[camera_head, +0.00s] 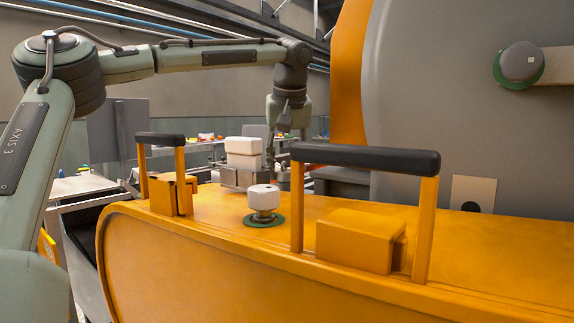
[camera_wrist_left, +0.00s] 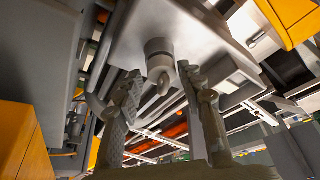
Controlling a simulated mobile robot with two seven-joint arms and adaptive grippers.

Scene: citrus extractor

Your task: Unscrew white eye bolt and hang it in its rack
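The eye bolt (camera_wrist_left: 159,57) shows in the left wrist view as a pale, thick round collar with a small ring at its end, set in a grey plate (camera_wrist_left: 125,35). My left gripper (camera_wrist_left: 160,85) is open, its two fingers on either side of the bolt's ring, with a visible gap on both sides. In the head view my left arm reaches over from the left, and its wrist (camera_head: 290,105) hangs behind the orange machine; the fingers are mostly hidden there. I cannot make out the eye bolt or its rack in the head view. My right gripper is not in view.
The orange machine housing (camera_head: 200,255) carries two black-topped handles (camera_head: 365,158), a white knob (camera_head: 263,198) on a green ring, and orange boxes (camera_head: 355,240). A white block (camera_head: 243,147) on a grey bracket stands near the wrist. A large grey drum is at right.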

